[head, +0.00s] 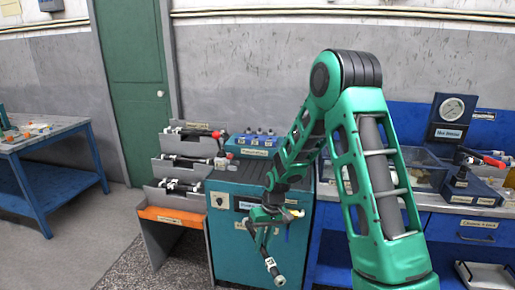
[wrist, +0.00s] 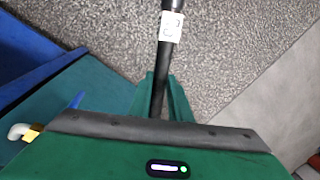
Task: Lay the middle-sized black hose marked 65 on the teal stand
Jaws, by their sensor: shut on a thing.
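My gripper (head: 262,216) is shut on a black hose (head: 265,254) in front of the teal stand (head: 226,256). The hose hangs down at a slant, with a white label near its lower metal end. The label is too small to read in the head view. In the wrist view the hose (wrist: 159,85) runs between the green fingers, its white label near the top edge; I cannot make out the number. The grey floor shows beyond it. The stand's flat top is partly hidden by my arm.
A grey rack (head: 152,172) with several other hoses and an orange lower shelf stands left of the stand. A blue block (head: 253,146) sits on the stand's top at the back. A blue workbench (head: 470,228) is at the right. Open floor (head: 75,245) lies at the left.

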